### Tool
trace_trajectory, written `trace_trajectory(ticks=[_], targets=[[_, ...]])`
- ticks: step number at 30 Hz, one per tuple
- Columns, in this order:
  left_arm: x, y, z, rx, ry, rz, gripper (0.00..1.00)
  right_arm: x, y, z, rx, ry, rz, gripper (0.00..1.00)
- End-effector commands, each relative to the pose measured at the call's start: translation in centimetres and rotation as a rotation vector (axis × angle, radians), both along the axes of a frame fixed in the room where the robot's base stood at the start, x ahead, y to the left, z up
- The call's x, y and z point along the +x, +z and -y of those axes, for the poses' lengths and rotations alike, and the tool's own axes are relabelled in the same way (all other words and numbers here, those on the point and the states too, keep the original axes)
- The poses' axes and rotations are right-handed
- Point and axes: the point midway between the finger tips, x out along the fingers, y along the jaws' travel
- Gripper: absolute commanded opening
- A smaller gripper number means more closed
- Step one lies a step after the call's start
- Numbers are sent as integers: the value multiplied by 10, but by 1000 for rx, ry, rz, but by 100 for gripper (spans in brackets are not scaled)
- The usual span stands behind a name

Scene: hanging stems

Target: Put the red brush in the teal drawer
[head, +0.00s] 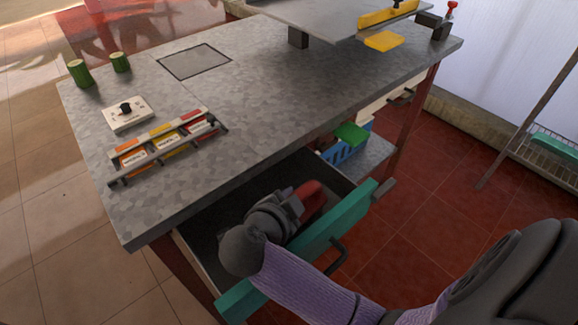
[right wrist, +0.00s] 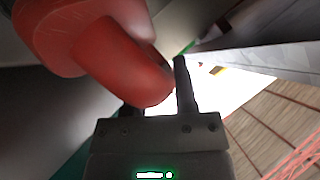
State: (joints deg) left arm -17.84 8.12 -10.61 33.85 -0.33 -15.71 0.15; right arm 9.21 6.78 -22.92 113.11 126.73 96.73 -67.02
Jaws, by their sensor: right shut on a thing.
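The teal drawer (head: 338,214) is pulled out from under the grey workbench, with its dark inside showing. My right gripper (head: 297,201) is down inside the drawer opening, behind the teal front. It is shut on the red brush (head: 312,199). In the right wrist view the red brush (right wrist: 125,60) fills the upper left, with its rounded end between the fingers (right wrist: 158,90). Whether the brush touches the drawer floor cannot be told. My left gripper is not in view.
The workbench top (head: 260,100) holds a rack of labelled boxes (head: 165,143), a dial box (head: 126,113), two green cylinders (head: 80,72) and a yellow block (head: 383,40). A blue crate (head: 345,150) sits on a shelf behind the drawer. Red floor tiles lie clear to the right.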

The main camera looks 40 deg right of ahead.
Motion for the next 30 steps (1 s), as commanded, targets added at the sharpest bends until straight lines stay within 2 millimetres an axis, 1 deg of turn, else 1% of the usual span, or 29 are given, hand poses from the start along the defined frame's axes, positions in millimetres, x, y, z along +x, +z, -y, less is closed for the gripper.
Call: trace_trajectory(ticks=[1, 2, 3, 5, 6, 13, 15, 17, 21, 24, 27, 30], targets=[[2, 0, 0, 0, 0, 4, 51, 0, -1, 0, 0, -1, -1, 0], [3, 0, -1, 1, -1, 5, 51, 0, -1, 0, 0, -1, -1, 41], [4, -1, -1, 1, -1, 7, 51, 0, -1, 0, 0, -1, -1, 50], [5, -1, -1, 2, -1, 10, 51, 0, -1, 0, 0, 0, 0, 63], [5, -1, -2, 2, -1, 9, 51, 0, -1, 0, 0, 0, 0, 71], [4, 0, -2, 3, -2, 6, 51, 0, -1, 0, 0, 0, 0, 71], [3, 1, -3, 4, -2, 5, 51, 0, 3, -1, 0, 0, 1, 71], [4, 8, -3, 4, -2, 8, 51, -4, 10, -8, 2, 1, 1, 71], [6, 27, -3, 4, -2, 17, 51, -18, 29, -33, 3, 1, 1, 71], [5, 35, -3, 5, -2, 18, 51, -26, 37, -47, 4, 0, 2, 71], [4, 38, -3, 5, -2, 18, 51, -31, 41, -55, 1, -1, 1, 71], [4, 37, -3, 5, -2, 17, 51, -32, 40, -57, 0, -1, 1, 71]])
